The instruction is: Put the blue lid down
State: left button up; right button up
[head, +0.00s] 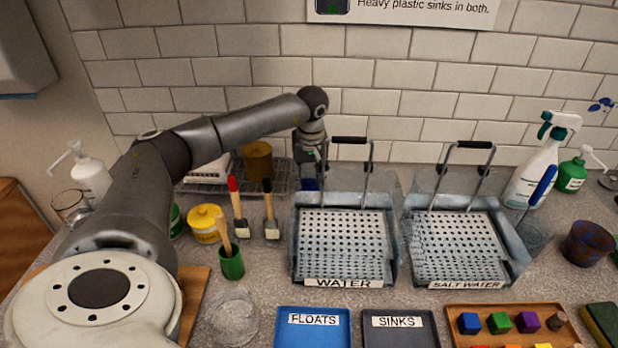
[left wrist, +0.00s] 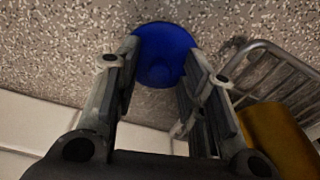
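In the head view a small blue part of the lid (head: 310,184) shows low behind the water tank's left back corner. My right gripper is in neither view.
The water tank (head: 299,250) with its raised basket handle stands close beside the gripper. A wire rack (head: 282,186) with a brown cylinder (head: 258,160) is just left. Brushes (head: 238,210) and a yellow jar (head: 205,224) stand in front. The tiled wall is close behind.

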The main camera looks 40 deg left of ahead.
pick_arm(q)
jog(key=shift+r, duration=0.45)
notch_tip(320, 180, up, 11)
jog(key=d+b, duration=0.1)
jog(key=shift+s+b, duration=0.4)
